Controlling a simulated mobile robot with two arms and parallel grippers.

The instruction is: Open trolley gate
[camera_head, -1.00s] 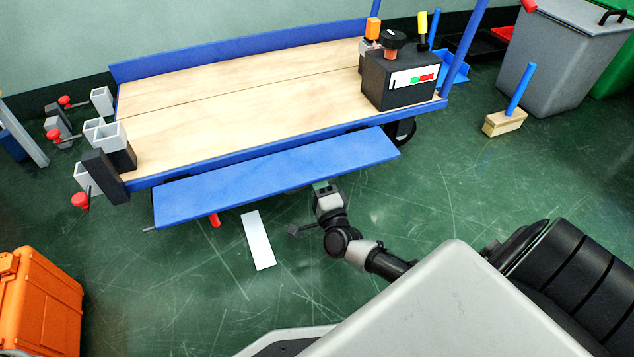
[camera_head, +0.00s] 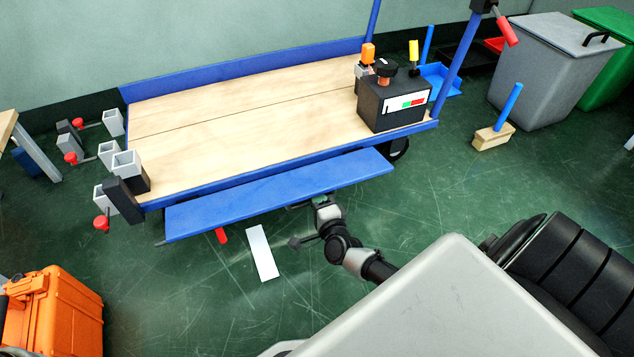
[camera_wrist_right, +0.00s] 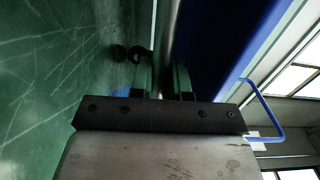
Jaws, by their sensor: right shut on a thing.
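The trolley (camera_head: 240,112) has a wooden deck with blue side rails. Its gate, a long blue panel (camera_head: 280,194), stands folded outward along the trolley's near side, below deck level. My right gripper (camera_head: 325,203) is at the gate's near edge, right of its middle, with the arm coming from the lower right. In the right wrist view, the two fingers (camera_wrist_right: 163,80) are closed around a grey metal bar (camera_wrist_right: 170,35) beside the blue panel (camera_wrist_right: 205,45). The fingertips are partly hidden in the head view. My left gripper is not in view.
A black box (camera_head: 393,102) with a red-green label stands on the deck's right end. An orange case (camera_head: 55,315) stands at lower left. A white strip (camera_head: 262,252) lies on the green floor below the gate. A grey bin (camera_head: 548,75) stands at right.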

